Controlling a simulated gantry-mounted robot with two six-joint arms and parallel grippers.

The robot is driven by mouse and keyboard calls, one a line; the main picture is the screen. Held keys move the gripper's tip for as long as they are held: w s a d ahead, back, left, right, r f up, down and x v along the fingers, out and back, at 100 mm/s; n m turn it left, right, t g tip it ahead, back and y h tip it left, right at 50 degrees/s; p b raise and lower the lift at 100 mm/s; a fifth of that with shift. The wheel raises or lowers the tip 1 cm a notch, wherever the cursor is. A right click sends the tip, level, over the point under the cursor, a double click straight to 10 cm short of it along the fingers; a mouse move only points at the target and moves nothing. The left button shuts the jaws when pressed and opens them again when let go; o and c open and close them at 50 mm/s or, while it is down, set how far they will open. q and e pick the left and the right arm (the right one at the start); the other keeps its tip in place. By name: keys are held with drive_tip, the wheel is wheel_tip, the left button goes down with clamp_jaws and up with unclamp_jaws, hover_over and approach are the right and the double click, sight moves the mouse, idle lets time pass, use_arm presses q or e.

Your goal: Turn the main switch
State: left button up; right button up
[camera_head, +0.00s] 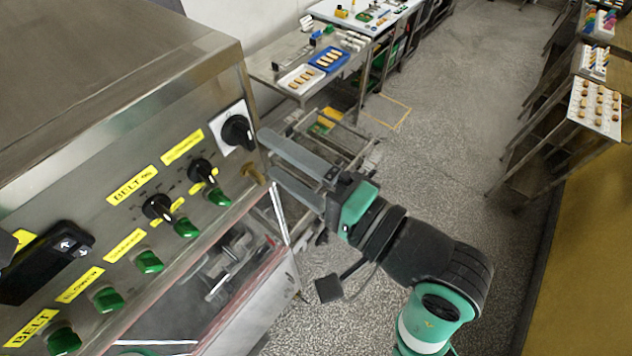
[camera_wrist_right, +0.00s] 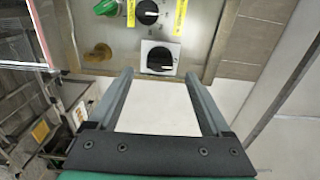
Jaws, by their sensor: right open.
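The main switch (camera_head: 238,132) is a large black rotary knob on a white square plate, at the upper right end of the steel control panel. In the right wrist view the switch (camera_wrist_right: 160,60) shows ahead of the fingers, with its white pointer toward the right. My right gripper (camera_head: 266,152) is open and empty, close in front of the switch and to its right in the head view. In the wrist view its fingertips (camera_wrist_right: 160,82) lie on either side below the switch, apart from it.
Two smaller black knobs (camera_head: 202,171) and several green switches (camera_head: 150,262) with yellow labels fill the panel. A brass fitting (camera_head: 253,174) sticks out below the main switch. A steel table with trays (camera_head: 297,79) stands behind.

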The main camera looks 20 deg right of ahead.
drive_tip(key=v, duration=0.6)
drive_tip(key=shift+p, duration=0.35)
